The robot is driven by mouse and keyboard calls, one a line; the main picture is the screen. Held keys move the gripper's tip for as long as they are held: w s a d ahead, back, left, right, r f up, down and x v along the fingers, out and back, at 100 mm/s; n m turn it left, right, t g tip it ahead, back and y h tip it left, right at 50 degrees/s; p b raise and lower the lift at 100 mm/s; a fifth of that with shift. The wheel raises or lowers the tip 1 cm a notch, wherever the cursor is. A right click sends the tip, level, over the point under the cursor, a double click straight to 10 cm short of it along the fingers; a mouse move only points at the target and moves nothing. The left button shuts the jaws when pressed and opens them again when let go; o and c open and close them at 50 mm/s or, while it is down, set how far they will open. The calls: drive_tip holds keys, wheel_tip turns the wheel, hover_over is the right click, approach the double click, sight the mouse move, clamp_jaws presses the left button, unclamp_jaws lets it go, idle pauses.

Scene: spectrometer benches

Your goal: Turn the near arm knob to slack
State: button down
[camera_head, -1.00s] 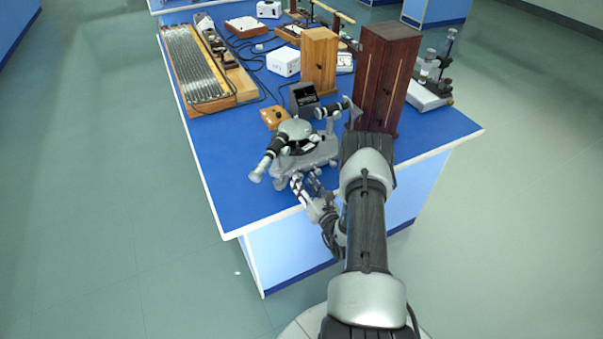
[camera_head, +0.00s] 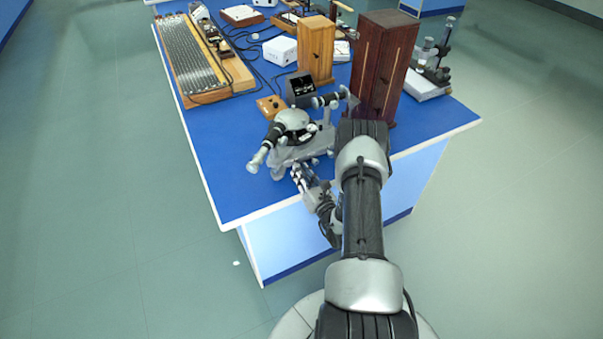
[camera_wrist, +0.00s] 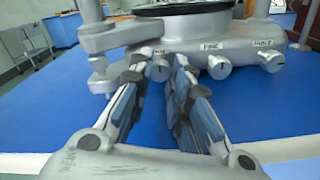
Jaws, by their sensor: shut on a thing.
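The grey spectrometer (camera_head: 300,148) stands at the near edge of the blue bench, and its base fills the top of the wrist view (camera_wrist: 190,30). In the head view my gripper (camera_head: 300,174) reaches the spectrometer's near side. To the right are a knob under the word FINE (camera_wrist: 219,67) and one under a label that seems to read TABLE (camera_wrist: 271,62).
A dark wooden cabinet (camera_head: 384,65) and a lighter one (camera_head: 316,48) stand behind. A black box (camera_head: 301,90) and a small wooden box (camera_head: 271,107) sit behind the spectrometer. The bench's left front (camera_head: 225,190) is clear.

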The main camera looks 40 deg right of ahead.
drive_tip(key=shift+n, duration=0.5)
drive_tip(key=c, duration=1.5)
unclamp_jaws()
drive_tip(key=shift+o, duration=0.2)
drive_tip(key=v, duration=1.2)
